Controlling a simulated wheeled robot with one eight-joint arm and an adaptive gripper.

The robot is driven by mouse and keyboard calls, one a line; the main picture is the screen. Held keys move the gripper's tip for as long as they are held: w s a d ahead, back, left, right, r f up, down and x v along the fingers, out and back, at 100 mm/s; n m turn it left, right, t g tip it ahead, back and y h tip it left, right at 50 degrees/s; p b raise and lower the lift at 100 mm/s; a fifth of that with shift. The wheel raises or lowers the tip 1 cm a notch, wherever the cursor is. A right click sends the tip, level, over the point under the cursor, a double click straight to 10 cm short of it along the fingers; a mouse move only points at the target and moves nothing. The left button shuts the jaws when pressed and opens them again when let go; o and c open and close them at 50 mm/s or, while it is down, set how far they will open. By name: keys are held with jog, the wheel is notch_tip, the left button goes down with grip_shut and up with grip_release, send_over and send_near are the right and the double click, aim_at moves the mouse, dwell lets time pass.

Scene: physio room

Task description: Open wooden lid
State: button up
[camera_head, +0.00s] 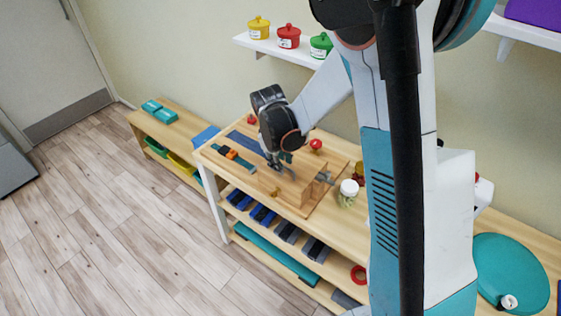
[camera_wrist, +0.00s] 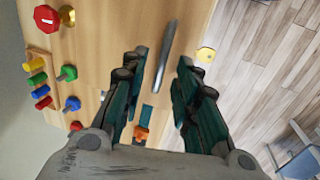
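A light wooden box (camera_head: 298,200) stands on the wooden table, its top taken to be the wooden lid. A small round knob shows on its near side in the head view, and a brass-coloured knob (camera_wrist: 205,54) shows in the wrist view. My gripper (camera_head: 281,168) is over the left part of the box. In the wrist view my gripper (camera_wrist: 158,75) is open, with its two teal fingers apart. A grey metal bar (camera_wrist: 166,62) shows between the fingers; I cannot tell if they touch it. My gripper partly hides the box in the head view.
A white-lidded jar (camera_head: 348,190) stands right of the box, and a red knob (camera_head: 316,145) behind it. A teal strap with an orange part (camera_head: 232,154) lies to the left. Coloured pegs (camera_wrist: 38,78) show in the wrist view. A wall shelf (camera_head: 275,46) holds pots above.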

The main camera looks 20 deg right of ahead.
grip_shut()
